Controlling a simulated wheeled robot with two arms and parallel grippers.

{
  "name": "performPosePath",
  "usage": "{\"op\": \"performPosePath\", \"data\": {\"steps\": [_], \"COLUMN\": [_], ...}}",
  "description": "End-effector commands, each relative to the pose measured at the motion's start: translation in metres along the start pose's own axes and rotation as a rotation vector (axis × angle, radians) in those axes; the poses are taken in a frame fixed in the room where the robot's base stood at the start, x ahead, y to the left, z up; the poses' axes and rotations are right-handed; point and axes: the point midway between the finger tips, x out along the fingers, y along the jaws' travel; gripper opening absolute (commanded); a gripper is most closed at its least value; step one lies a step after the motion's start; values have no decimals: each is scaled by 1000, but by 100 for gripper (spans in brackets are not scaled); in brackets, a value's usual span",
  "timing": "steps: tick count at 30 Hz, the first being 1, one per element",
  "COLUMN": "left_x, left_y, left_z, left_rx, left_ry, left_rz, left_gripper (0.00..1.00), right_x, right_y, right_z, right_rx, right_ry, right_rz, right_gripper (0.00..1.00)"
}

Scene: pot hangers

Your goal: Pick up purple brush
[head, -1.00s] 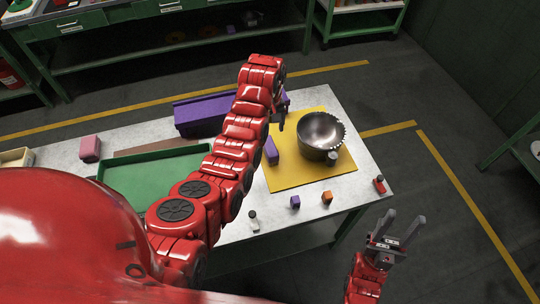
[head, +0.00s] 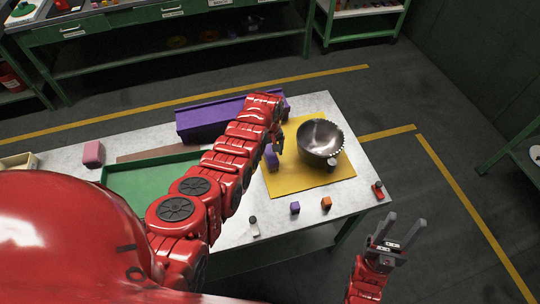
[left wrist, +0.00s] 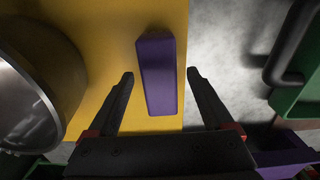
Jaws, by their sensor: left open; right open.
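The purple brush (head: 271,159) lies on the yellow mat (head: 310,182), left of the metal bowl; in the head view my left gripper partly hides it. In the left wrist view the brush (left wrist: 158,80) shows as a long purple block between the fingers. My left gripper (head: 277,143) is open and just above the brush, with one finger on either side in the wrist view; no contact is visible. My right gripper (head: 403,222) is open and empty, off the table's right front side.
The metal bowl (head: 318,137) stands on the mat close to the brush. A long purple bin (head: 205,120) is behind, and a green tray (head: 150,182) is to the left. A small purple block (head: 295,208) and an orange block (head: 326,203) lie near the front edge.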

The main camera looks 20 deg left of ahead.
Motion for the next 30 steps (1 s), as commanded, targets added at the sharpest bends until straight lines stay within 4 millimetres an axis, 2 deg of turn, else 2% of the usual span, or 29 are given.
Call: {"op": "performPosePath", "data": {"steps": [13,27,30], "left_x": [7,7,7], "left_y": [0,0,0], "left_z": [0,1,0], "left_rx": [-1,-1,-1], "left_ry": [0,0,0], "left_rz": [1,1,1], "left_gripper": [85,0,0], "right_x": [0,0,1], "right_y": [0,0,0], "right_z": [0,0,0], "right_rx": [0,0,0], "right_ry": [0,0,0], "right_rz": [0,0,0], "right_gripper": [50,50,50]}}
